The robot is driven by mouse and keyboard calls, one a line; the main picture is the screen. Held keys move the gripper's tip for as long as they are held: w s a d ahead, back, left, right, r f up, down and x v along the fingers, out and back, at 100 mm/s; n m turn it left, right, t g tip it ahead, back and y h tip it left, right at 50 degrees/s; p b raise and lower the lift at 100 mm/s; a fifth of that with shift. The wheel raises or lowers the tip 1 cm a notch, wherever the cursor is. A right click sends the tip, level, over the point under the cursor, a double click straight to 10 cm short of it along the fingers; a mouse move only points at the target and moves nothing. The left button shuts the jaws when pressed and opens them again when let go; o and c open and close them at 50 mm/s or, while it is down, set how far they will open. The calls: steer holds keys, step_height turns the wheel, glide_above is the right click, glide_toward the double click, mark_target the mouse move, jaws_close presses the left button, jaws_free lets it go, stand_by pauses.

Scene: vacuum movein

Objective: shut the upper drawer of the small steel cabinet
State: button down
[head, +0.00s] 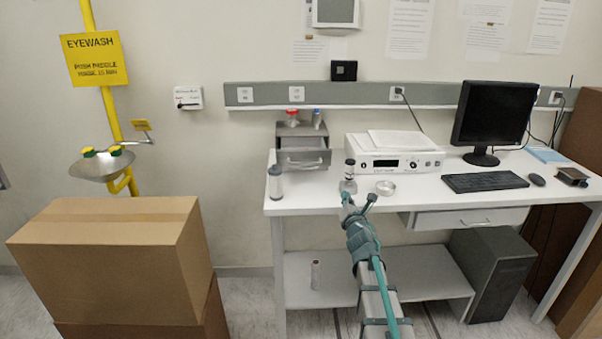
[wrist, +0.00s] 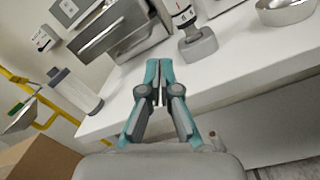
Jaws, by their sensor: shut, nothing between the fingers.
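The small steel cabinet (head: 290,131) stands on the white bench against the wall. Its upper drawer (head: 304,161) is pulled out toward the front, with a bar handle on its face. In the wrist view the drawer (wrist: 112,30) is at the upper left, cut by the frame edge; the cabinet's lower front shows beneath it. My gripper (wrist: 159,82) is shut and empty, with teal and grey fingers. In the head view my gripper (head: 350,203) is near the bench's front edge, right of the drawer and apart from it.
A white bottle (head: 275,183) stands left of the drawer. A white instrument (head: 392,160) is to the right. Jars sit on the cabinet.

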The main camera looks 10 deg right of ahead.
steer(key=a+r+n+t+y, duration=0.1)
steer(key=a+r+n+y, duration=0.1)
steer(key=a+n+y, duration=0.3)
steer(key=n+h+p, duration=0.2)
steer(key=n+p, duration=0.1)
steer(key=p, duration=0.3)
glide_toward(319, 153)
steer(key=w+a+f, duration=0.1)
steer(key=w, duration=0.2)
steer(key=shift+w+f, duration=0.15)
steer(key=shift+f, duration=0.05)
steer(key=shift+w+f+b, duration=0.1)
steer(key=shift+b, duration=0.25)
steer(key=shift+w+f+b, duration=0.1)
steer(key=shift+w+b, duration=0.2)
steer(key=shift+w, duration=0.05)
steer(key=w+b, duration=0.2)
steer(key=w, duration=0.1)
steer(key=w+b, duration=0.2)
steer(key=w, duration=0.2)
steer(key=w+d+b, duration=0.1)
steer(key=w+b, duration=0.2)
steer(key=w, duration=0.1)
steer(key=shift+w+r, duration=0.15)
steer(key=shift+r, duration=0.2)
